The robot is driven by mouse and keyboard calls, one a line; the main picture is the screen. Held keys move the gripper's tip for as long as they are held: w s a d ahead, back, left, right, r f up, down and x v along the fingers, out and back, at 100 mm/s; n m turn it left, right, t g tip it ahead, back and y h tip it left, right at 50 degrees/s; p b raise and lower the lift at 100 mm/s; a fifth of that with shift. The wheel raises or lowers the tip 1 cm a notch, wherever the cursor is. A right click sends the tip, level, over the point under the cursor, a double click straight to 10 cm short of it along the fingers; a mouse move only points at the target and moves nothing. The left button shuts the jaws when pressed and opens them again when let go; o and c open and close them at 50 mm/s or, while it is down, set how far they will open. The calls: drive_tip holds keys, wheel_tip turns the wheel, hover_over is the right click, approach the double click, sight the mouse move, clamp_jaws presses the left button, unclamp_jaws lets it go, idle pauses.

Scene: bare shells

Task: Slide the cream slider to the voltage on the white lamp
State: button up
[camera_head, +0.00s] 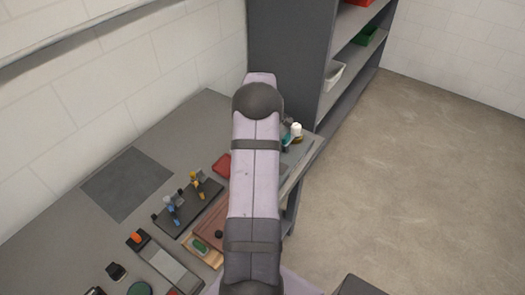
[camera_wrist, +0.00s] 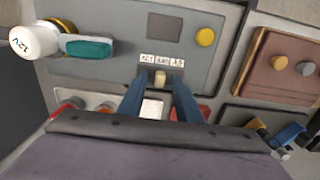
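In the wrist view the cream slider (camera_wrist: 160,78) sits in a slot on a grey panel (camera_wrist: 105,75), below a row of small white labels (camera_wrist: 162,61) whose print is too small to read surely. My gripper (camera_wrist: 159,80) is open, its two blue fingers either side of the slider with gaps showing. The white lamp (camera_wrist: 34,41) is at the upper left of the wrist view, marked "12V" on its face. A white round-topped thing, seemingly the lamp, shows in the head view (camera_head: 296,130). There my arm hides the panel's slider and my gripper.
The panel bears a dark square (camera_wrist: 164,27) and a yellow knob (camera_wrist: 205,37). A brown board (camera_wrist: 283,75) lies to the right. A grey shelf (camera_head: 290,60) stands behind the bench.

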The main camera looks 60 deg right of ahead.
clamp_jaws()
drive_tip(key=shift+d, duration=1.45)
drive_tip(key=shift+r, duration=0.1)
unclamp_jaws()
drive_tip(key=shift+d, duration=0.15)
